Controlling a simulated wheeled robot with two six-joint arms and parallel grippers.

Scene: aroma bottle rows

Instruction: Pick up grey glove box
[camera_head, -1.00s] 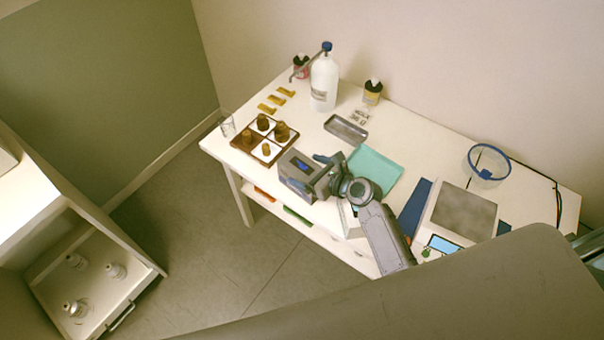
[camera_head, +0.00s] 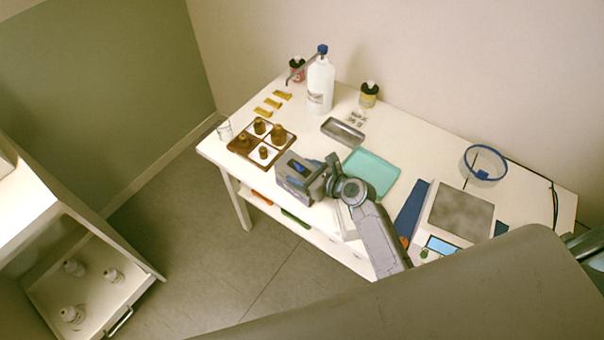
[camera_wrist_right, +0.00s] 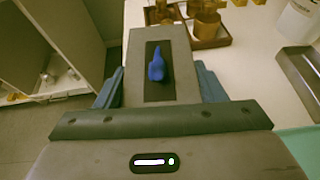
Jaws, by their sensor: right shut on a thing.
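The grey glove box (camera_head: 289,170) stands at the front edge of the white table in the head view, with a blue glove showing in its top slot. My right gripper (camera_head: 320,180) is at its right end, shut on the box. In the right wrist view the grey glove box (camera_wrist_right: 134,99) sits between the two blue-grey fingers (camera_wrist_right: 158,84), and the blue glove (camera_wrist_right: 157,65) stands up from the dark slot. I cannot tell whether the box is touching the table. My left gripper is not in view.
A brown tray with brown bottles (camera_head: 242,149) is left of the box. A metal tray (camera_head: 343,131), a teal tray (camera_head: 384,167) and a large white bottle (camera_head: 319,86) are behind it. A scale-like device (camera_head: 459,212) is at the right. An open drawer (camera_head: 92,283) is at lower left.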

